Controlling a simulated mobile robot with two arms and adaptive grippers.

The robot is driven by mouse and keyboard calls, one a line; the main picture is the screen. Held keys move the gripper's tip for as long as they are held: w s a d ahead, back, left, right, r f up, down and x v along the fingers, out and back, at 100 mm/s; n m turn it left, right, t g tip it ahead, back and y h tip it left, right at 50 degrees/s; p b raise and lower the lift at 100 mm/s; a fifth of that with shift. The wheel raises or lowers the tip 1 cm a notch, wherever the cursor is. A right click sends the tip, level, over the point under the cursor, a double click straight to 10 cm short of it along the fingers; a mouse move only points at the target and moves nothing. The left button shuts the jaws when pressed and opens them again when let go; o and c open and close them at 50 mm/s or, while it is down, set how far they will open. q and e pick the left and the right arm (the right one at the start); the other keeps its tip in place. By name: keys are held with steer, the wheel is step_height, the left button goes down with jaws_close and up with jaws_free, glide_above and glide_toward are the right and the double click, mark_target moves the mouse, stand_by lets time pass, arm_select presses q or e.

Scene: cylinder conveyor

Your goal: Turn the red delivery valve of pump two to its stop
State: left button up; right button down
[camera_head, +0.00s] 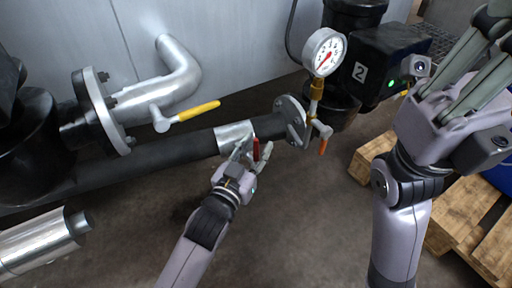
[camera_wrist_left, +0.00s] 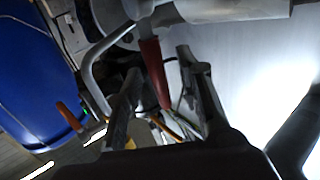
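The red valve handle (camera_head: 256,149) sits on the silver-sleeved section (camera_head: 234,134) of the dark pipe, left of the pump marked "2" (camera_head: 361,72). My left gripper (camera_head: 254,155) is at the handle, with its fingers on either side of it. In the left wrist view the red handle (camera_wrist_left: 154,72) runs down between the two fingertips (camera_wrist_left: 160,66). The fingers are apart, with a gap beside the handle; whether one touches it I cannot tell. My right gripper (camera_head: 494,35) is raised at the upper right, its fingers apart and partly cut off by the frame; it appears empty.
A yellow-handled valve (camera_head: 198,111) is on the silver pipe at left. A gauge (camera_head: 324,52) and a small orange-handled valve (camera_head: 323,145) stand right of the left gripper. A wooden pallet (camera_head: 470,222) and blue drum (camera_head: 499,172) are at right. The floor below the pipe is clear.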

arm_select(q)
jaws_close()
stand_by(0.7)
